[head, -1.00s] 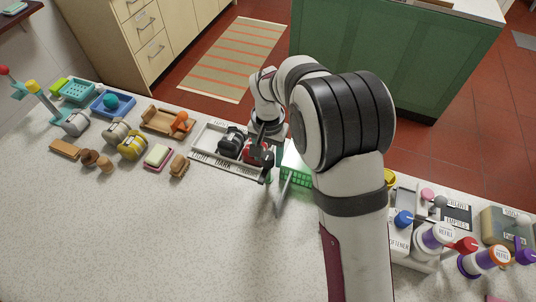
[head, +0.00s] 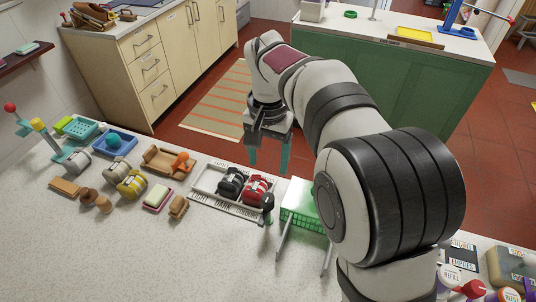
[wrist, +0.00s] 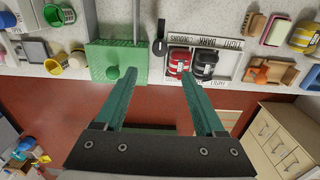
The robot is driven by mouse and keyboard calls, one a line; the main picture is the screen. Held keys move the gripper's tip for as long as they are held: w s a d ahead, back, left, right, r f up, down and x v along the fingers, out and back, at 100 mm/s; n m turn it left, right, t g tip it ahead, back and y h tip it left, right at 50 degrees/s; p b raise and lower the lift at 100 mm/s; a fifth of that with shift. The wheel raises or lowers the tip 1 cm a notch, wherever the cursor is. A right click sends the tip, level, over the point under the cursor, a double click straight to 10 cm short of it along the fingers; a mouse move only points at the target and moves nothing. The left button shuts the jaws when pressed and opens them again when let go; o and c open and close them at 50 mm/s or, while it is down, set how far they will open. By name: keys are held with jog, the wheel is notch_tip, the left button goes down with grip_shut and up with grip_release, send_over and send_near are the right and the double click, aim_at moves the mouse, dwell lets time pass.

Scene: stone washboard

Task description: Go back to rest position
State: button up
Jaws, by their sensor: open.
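My gripper (head: 268,158) is in the air beyond the far edge of the stone counter, above the red floor, with its two teal fingers pointing down. In the wrist view my gripper (wrist: 160,85) is open, with nothing between its fingers. The labelled tray (head: 205,203) on the counter holds a black rolled bundle (head: 231,182) and a red rolled bundle (head: 257,189). Both also show in the wrist view, black (wrist: 205,64) and red (wrist: 180,62), beyond the fingertips.
Brushes, soap and rolled bundles crowd the counter's left; bottles stand at the lower right. A green cabinet (head: 425,85) stands behind. The counter's front left (head: 120,250) is bare.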

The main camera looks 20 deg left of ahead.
jog(key=shift+r, duration=0.5)
jog(key=s+d+r+m, duration=0.25)
jog(key=s+d, duration=0.35)
jog(key=d, duration=0.6)
jog(key=s+d+f+m+y, duration=0.1)
jog(key=s+d+f, duration=0.1)
jog(key=s+d, duration=0.3)
jog(key=s+d+f+m, duration=0.2)
jog(key=s+d, duration=0.3)
jog(key=s, duration=0.7)
jog(key=shift+s+f+y, duration=0.3)
jog(key=shift+f+y, duration=0.1)
jog(key=shift+f, duration=0.05)
